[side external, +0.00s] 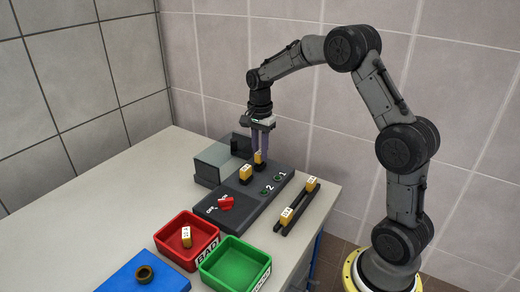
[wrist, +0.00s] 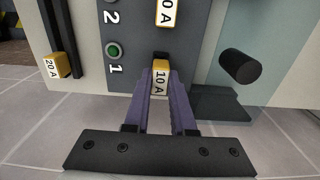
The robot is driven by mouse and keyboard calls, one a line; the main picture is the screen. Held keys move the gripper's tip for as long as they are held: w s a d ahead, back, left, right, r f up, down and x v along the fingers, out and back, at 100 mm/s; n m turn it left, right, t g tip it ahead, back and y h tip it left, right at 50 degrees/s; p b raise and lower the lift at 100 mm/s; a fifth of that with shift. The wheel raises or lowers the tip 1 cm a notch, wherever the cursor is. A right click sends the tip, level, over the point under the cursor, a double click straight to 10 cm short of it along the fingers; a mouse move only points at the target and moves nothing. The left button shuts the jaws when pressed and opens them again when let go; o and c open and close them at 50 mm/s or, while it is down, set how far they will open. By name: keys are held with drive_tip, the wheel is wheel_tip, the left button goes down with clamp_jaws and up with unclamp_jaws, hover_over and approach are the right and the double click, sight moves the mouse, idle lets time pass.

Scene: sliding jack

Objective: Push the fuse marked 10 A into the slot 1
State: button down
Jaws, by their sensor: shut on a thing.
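My gripper (wrist: 160,78) points down and is shut on a yellow fuse marked 10 A (wrist: 160,84), one finger on each side. In the side external view this fuse (side external: 258,157) is upright at the slot 1 end of the dark fuse panel (side external: 238,206). A dark edge of the slot (wrist: 161,56) shows beside the fuse in the wrist view. How deep the fuse sits is hidden. A second yellow fuse (side external: 245,172) stands in the slot 2 row; its marking is partly cut off in the wrist view (wrist: 167,12).
A clear cover (side external: 212,164) with a black knob (wrist: 240,66) stands behind the panel. A red lever (side external: 226,203) is by OFF. A rack (side external: 298,203) holds two fuses. A red BAD tray (side external: 168,238) holds a fuse; a green tray (side external: 236,272) is empty.

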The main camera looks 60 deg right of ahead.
sight(260, 152)
drive_tip(key=shift+f, duration=0.65)
drive_tip(key=c, duration=0.7)
unclamp_jaws()
drive_tip(key=shift+r, duration=0.1)
wheel_tip(260, 152, up, 14)
drive_tip(key=shift+f, duration=0.2)
